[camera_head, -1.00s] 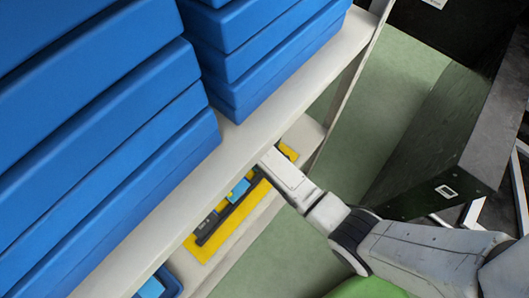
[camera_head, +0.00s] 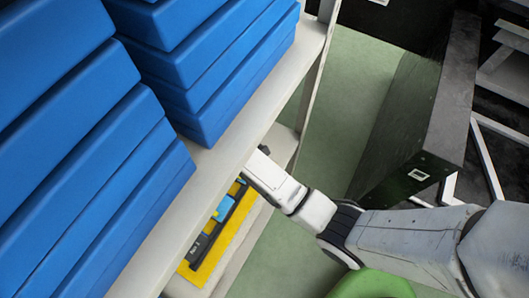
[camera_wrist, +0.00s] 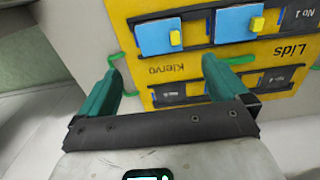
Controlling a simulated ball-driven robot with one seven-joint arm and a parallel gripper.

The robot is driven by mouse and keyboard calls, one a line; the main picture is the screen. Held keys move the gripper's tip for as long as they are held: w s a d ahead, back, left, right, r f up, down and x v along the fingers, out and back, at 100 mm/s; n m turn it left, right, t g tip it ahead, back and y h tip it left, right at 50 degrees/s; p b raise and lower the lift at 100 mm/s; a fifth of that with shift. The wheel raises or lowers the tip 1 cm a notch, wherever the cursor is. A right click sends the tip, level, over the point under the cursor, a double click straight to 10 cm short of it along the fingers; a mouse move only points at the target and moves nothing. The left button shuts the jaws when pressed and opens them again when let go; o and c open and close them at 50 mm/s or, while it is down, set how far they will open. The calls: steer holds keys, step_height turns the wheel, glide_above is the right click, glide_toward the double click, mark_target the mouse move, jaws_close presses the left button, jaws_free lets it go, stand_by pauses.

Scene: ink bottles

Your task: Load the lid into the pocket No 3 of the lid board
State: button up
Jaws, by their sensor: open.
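The yellow lid board (camera_wrist: 185,72) shows upside down in the wrist view, marked "Lids" and "Klervo". Two blue lids with yellow knobs sit in its upper dark strip, a left lid (camera_wrist: 153,37) and a right lid (camera_wrist: 232,25). A dark "No 1" pocket (camera_wrist: 298,16) at upper right looks empty. The lower dark strip (camera_wrist: 180,93) is partly hidden by my gripper. My gripper (camera_wrist: 162,62) is open, with nothing between its green fingers, in front of the board's lower part. In the head view the board (camera_head: 232,250) is partly covered by the shelf above, and the fingers are hidden.
Large blue boxes (camera_head: 200,60) stand stacked on the upper shelf (camera_head: 215,172), close above my arm. A shelf post (camera_head: 310,85) stands beyond my arm. Green floor (camera_head: 350,95) is clear to the right, up to a dark box-like block (camera_head: 410,110).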

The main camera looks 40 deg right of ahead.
steer(key=s+d+r+m, duration=0.1)
steer(key=s+d, duration=0.3)
steer(key=s, duration=0.7)
steer(key=s+d+m+t, duration=0.1)
steer(key=s+d+m, duration=0.2)
steer(key=s, duration=0.9)
steer(key=shift+d+r, duration=0.4)
steer(key=shift+d, duration=0.05)
steer(key=shift+a, duration=0.15)
